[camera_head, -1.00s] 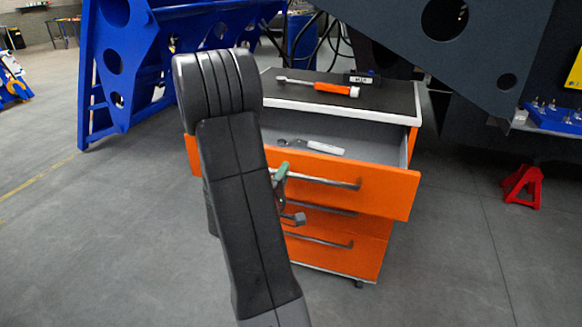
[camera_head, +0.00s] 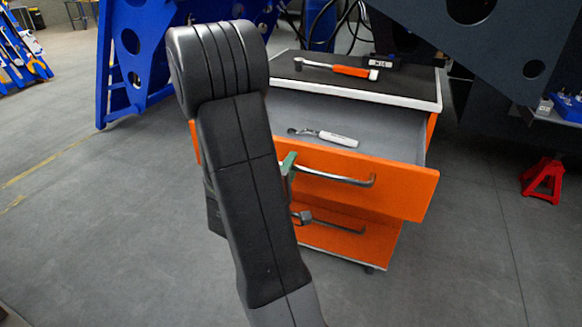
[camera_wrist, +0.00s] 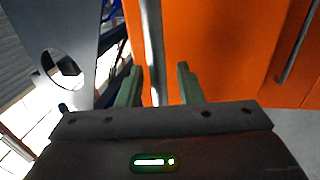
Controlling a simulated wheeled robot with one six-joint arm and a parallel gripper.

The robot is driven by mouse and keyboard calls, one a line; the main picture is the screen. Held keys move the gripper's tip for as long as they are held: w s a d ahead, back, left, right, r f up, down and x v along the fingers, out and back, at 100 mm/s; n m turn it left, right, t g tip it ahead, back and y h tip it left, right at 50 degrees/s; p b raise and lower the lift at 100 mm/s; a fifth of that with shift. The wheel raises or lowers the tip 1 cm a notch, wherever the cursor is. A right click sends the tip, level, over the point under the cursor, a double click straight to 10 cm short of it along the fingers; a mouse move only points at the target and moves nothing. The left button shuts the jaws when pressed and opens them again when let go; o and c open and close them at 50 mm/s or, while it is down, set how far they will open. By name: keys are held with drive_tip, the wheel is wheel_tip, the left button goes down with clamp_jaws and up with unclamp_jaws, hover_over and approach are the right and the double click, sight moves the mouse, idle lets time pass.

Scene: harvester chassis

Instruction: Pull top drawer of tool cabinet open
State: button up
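The top drawer (camera_head: 385,185) of the orange tool cabinet (camera_head: 352,238) stands well open, showing its grey inside. A metal bar handle (camera_head: 345,179) runs across its front. My gripper (camera_head: 289,172) is at the left end of this handle, partly hidden behind my dark arm. In the wrist view, the two green fingers of my gripper (camera_wrist: 158,70) stand apart on either side of the handle bar (camera_wrist: 153,40). A gap shows between the bar and the right finger.
A wrench (camera_head: 325,136) lies in the drawer. An orange-handled tool (camera_head: 345,70) lies on the cabinet top (camera_head: 400,87). A blue frame (camera_head: 130,60) stands at left, a dark chassis (camera_head: 500,60) at right, and a red stand (camera_head: 542,180) on the floor. Floor in front is clear.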

drive_tip(key=b+v, duration=0.1)
drive_tip(key=v, duration=1.2)
drive_tip(key=shift+s, duration=0.4)
drive_tip(key=shift+a, duration=0.1)
drive_tip(key=p+x, duration=0.1)
drive_tip(key=x, duration=1.3)
idle(0.5)
